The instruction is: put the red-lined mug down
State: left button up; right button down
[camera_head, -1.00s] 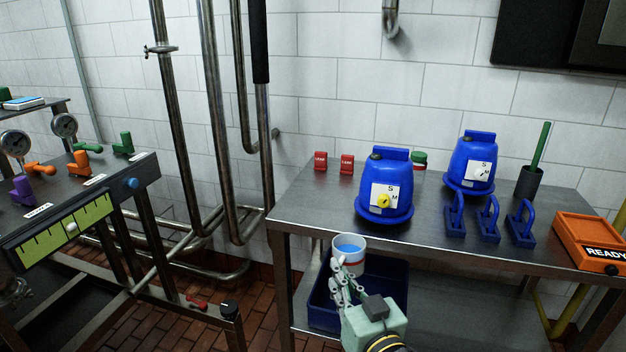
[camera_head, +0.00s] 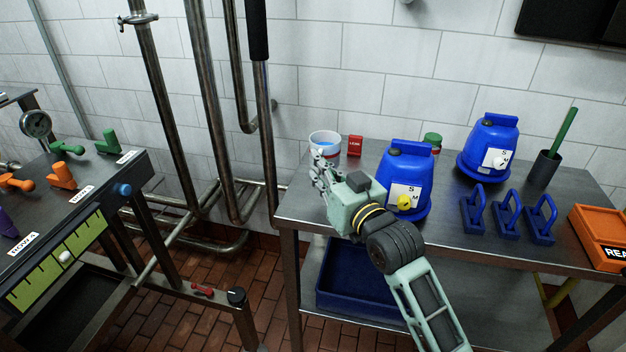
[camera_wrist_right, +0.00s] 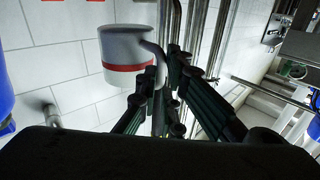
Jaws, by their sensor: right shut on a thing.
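The red-lined mug (camera_head: 323,141), white with a red band and blue inside, is upright at the back left of the steel table (camera_head: 300,205). My right gripper (camera_head: 322,170) is shut on it, in front of it. In the right wrist view the mug (camera_wrist_right: 125,52) appears upside down, with its handle at the fingers of the right gripper (camera_wrist_right: 170,85). I cannot tell whether the mug's base touches the table, as the fingers hide it. My left gripper is in neither view.
A red tag block (camera_head: 355,146) stands just right of the mug. Two blue canisters (camera_head: 408,170) (camera_head: 487,147), several blue handles (camera_head: 507,215) and an orange box (camera_head: 597,235) fill the table further right. A blue bin (camera_head: 350,285) is on the shelf below.

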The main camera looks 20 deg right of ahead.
jog(key=f, duration=0.4)
jog(key=shift+s+f, duration=0.25)
jog(key=shift+w+f+b, duration=0.15)
jog(key=shift+f+b, duration=0.3)
jog(key=shift+f, duration=1.9)
jog(key=shift+f, duration=0.1)
jog(key=c, duration=1.9)
grip_release()
